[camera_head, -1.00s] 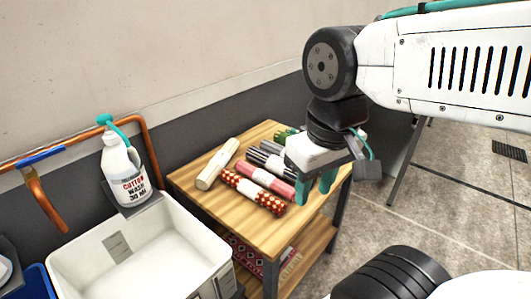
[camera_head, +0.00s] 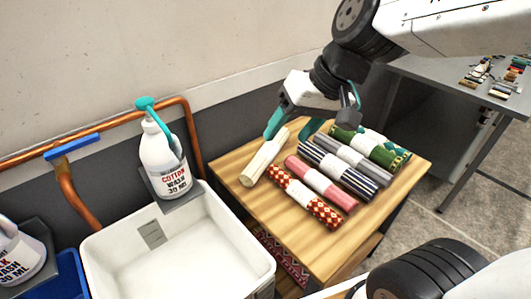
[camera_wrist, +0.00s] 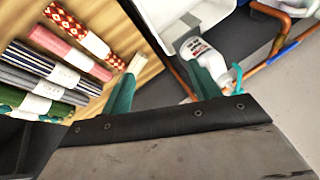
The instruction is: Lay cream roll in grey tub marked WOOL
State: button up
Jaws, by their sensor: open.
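The cream roll (camera_head: 262,160) lies at the left side of the wooden table, apart from the patterned rolls. It also shows in the wrist view (camera_wrist: 139,63), partly behind one finger. My gripper (camera_head: 293,128) is open and empty, with teal fingers pointing down above the roll's far end. In the wrist view the fingers (camera_wrist: 165,88) are spread wide; the roll is near the left finger. I cannot tell whether they touch. No grey tub marked WOOL can be read. A whitish tub (camera_head: 110,240) stands left of the table, under a bottle reading COTTON WASH.
Several patterned rolls (camera_head: 340,170) lie side by side on the wooden table (camera_head: 380,222). The COTTON WASH pump bottle (camera_head: 163,165) stands behind the whitish tub. A blue tub (camera_head: 70,277) and another wash bottle (camera_head: 20,258) are at the left. Copper pipe (camera_head: 70,192) runs along the wall.

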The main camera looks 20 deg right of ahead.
jog(key=w+a+f+m+t+y, duration=0.1)
jog(key=w+a+m+t+y, duration=0.15)
jog(key=w, duration=1.15)
jog(key=m+t+h, duration=0.3)
jog(key=m+h, duration=0.2)
send_over(269, 148)
jog(key=s+a, duration=0.3)
jog(key=a, duration=0.2)
notch_tip(269, 148, down, 12)
jog(key=d+f+m+g+h, duration=0.1)
jog(key=f, duration=0.4)
jog(key=d+f+m+g+h, duration=0.1)
jog(key=d+f, duration=0.1)
jog(key=f, duration=0.3)
jog(key=d+f+m+g+h, duration=0.1)
jog(key=f, duration=0.3)
jog(key=shift+w+d+f+g+h, duration=0.25)
jog(key=shift+w+f+g, duration=0.1)
jog(key=shift+w+f, duration=0.05)
jog(key=x, duration=0.5)
jog(key=shift+w+f, duration=0.2)
jog(key=shift+w, duration=0.15)
jog(key=c, duration=1)
jog(key=shift+c, duration=0.2)
